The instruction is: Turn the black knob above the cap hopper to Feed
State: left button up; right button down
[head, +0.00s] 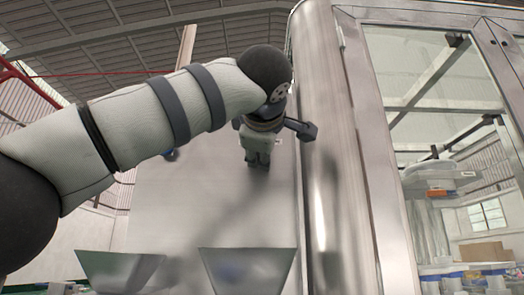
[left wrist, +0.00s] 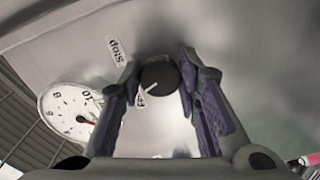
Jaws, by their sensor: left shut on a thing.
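The black knob (left wrist: 160,75) sits on a grey metal panel in the left wrist view. The white mark on it points to the lower left, towards a partly hidden label (left wrist: 140,101) that seems to read Feed. A "Stop" label (left wrist: 118,51) is at the knob's upper left. My left gripper (left wrist: 159,70) is shut on the knob, one finger on each side. In the head view my left gripper (head: 258,160) is against the panel and hides the knob. A metal hopper (head: 248,268) is below it. My right gripper is out of view.
A round white dial gauge (left wrist: 72,112) is left of my fingers in the wrist view. A second hopper (head: 118,270) is at the lower left of the head view. A steel cabinet post (head: 335,150) and glass door stand close right of my gripper.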

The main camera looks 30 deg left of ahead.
pick_arm(q)
jog(key=shift+n, duration=2.2)
jog(key=shift+r, duration=0.1)
jog(key=o, duration=1.1)
jog(key=shift+o, duration=0.2)
jog(key=v, duration=1.2)
